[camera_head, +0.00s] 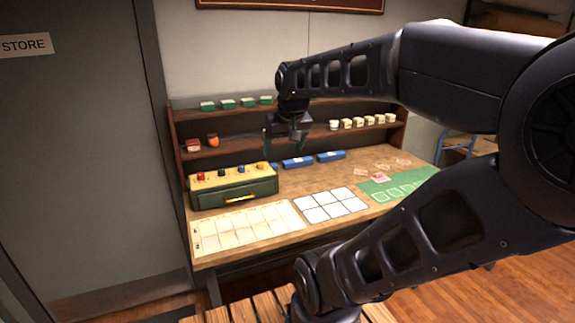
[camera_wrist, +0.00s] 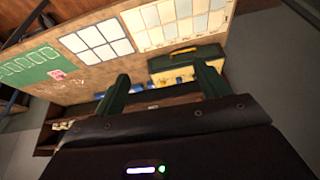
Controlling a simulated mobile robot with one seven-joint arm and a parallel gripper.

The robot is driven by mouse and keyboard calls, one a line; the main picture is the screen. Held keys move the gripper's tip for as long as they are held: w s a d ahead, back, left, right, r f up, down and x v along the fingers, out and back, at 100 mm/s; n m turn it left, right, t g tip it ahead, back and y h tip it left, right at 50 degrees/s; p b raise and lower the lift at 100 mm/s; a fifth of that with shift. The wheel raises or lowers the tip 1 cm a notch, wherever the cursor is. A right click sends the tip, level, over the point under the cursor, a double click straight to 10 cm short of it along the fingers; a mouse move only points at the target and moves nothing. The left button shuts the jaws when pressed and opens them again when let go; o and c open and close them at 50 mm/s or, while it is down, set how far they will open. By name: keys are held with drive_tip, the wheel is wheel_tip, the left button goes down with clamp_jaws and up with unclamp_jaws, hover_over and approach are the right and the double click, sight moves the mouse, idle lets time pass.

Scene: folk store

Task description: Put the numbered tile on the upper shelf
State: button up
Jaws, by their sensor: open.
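My gripper (camera_head: 284,147) is open and hangs in front of the shelf unit, above the back of the desk; nothing shows between its fingers. In the wrist view its two green fingers (camera_wrist: 163,72) are spread apart. The upper shelf (camera_head: 300,107) carries several green boxes (camera_head: 227,104) at its left part, and its right part looks bare. The lower shelf (camera_head: 240,147) holds a row of small cream blocks (camera_head: 359,123) at the right. Their markings are too small to read, so I cannot tell which thing is the numbered tile.
The desk (camera_head: 290,190) bears a green box with coloured knobs (camera_head: 233,186), blue blocks (camera_head: 297,162), a cream grid sheet (camera_head: 247,229), a white grid (camera_head: 331,205) and a green mat (camera_head: 398,187). A red item (camera_head: 193,146) and an orange item (camera_head: 213,140) stand on the lower shelf.

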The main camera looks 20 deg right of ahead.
drive_tip(key=s+f, duration=0.3)
drive_tip(key=s, duration=0.1)
drive_tip(key=shift+a+f, duration=0.3)
idle(1.1)
